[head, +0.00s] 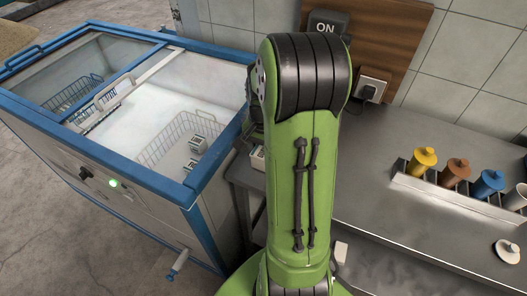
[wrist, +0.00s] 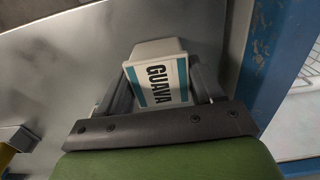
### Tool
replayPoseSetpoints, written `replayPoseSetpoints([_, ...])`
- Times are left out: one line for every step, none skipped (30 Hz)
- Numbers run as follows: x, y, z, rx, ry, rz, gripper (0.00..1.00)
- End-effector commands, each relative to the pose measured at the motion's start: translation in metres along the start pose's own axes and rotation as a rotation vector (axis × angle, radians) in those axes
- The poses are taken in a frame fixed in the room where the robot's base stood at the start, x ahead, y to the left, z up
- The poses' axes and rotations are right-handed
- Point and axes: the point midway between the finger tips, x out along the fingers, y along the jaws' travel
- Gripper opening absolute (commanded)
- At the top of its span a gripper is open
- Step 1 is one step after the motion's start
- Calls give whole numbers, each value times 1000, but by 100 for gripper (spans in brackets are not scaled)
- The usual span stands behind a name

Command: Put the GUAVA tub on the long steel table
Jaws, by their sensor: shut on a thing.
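In the wrist view the GUAVA tub (wrist: 158,72), white with a blue-banded label, sits between the two fingers of my gripper (wrist: 163,80), which is shut on it. The long steel table (head: 400,212) fills the right of the head view. Its grey top (wrist: 60,75) shows behind and left of the tub in the wrist view. Whether the tub touches the table I cannot tell. In the head view my green arm hides the gripper; a small pale tub edge (head: 258,158) shows left of the arm, near the table's left end.
A blue-framed chest freezer (head: 190,190) stands left, its right part open, with wire baskets and a white tub (head: 198,144) inside. A rack of coloured canisters (head: 450,190) and a white lid (head: 507,251) are on the table's right. A wall socket (head: 371,90) is behind.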

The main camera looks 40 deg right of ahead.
Motion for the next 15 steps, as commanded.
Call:
replayPoseSetpoints([3,0,0,0,0,0,32])
replayPoseSetpoints([4,0,0,0,0,0,32])
replayPoseSetpoints([3,0,0,0,-1,0,72])
replayPoseSetpoints([3,0,0,0,-1,0,77])
replayPoseSetpoints([3,0,0,0,-1,0,81])
replayPoseSetpoints([3,0,0,0,-1,0,87])
replayPoseSetpoints([3,0,0,0,-1,0,91])
replayPoseSetpoints([3,0,0,0,-1,0,91])
replayPoseSetpoints([2,0,0,0,-1,0,91])
replayPoseSetpoints([2,0,0,0,-1,0,91])
replayPoseSetpoints([2,0,0,0,-1,0,91])
replayPoseSetpoints([2,0,0,0,-1,0,91])
replayPoseSetpoints([2,0,0,0,-1,0,91])
replayPoseSetpoints([2,0,0,0,0,0,91])
replayPoseSetpoints([1,0,0,0,0,0,91])
